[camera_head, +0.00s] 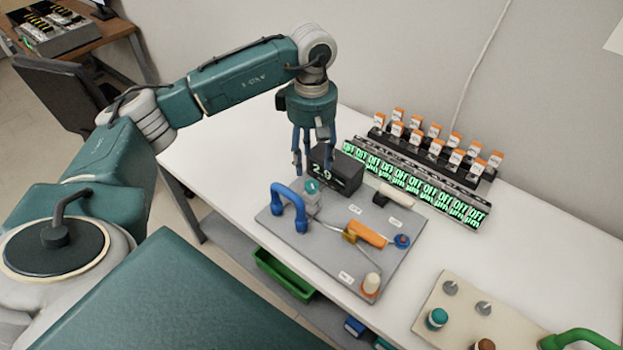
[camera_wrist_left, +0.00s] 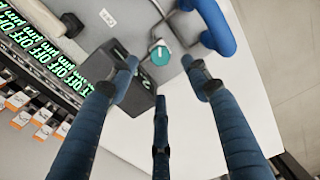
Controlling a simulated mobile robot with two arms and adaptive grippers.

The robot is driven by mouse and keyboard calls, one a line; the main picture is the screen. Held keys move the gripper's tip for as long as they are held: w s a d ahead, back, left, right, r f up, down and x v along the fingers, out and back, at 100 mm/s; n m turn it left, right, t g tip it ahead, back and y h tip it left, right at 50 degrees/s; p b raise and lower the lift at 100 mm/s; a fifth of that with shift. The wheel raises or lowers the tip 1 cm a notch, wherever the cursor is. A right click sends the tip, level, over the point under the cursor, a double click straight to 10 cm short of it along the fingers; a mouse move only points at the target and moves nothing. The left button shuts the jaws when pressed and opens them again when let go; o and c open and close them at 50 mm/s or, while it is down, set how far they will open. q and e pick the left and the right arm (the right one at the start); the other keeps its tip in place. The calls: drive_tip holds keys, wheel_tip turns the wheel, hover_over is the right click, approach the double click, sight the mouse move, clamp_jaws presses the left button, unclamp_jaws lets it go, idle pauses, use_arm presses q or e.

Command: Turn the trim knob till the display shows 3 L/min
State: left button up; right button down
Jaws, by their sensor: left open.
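The teal trim knob (camera_head: 311,187) sits on a small clear block on the grey panel (camera_head: 333,257), just in front of the black display box (camera_head: 341,171). The display reads 2.9 in green-white digits. My left gripper (camera_head: 312,166) points down above the panel, close over the knob, its fingers open and empty. In the left wrist view the knob (camera_wrist_left: 160,54) lies between the tips of the open blue fingers (camera_wrist_left: 160,66), apart from them as far as I can tell. The display face is not readable there. My right gripper is not in view.
A blue arched handle (camera_head: 289,206) stands close left of the knob. An orange lever (camera_head: 367,233) and a white-capped cylinder (camera_head: 393,194) are on the panel. A row of modules reading OFF (camera_head: 420,187) stands behind. A beige panel (camera_head: 460,318) lies front right.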

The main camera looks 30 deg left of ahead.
sight(312, 184)
use_arm(q)
wheel_tip(312, 184, down, 9)
drive_tip(key=shift+r+p, duration=0.1)
drive_tip(key=shift+p, duration=0.85)
drive_tip(key=c, duration=1.1)
drive_tip(key=shift+b, duration=0.75)
drive_tip(key=shift+c, duration=0.2)
drive_tip(key=o, duration=1.1)
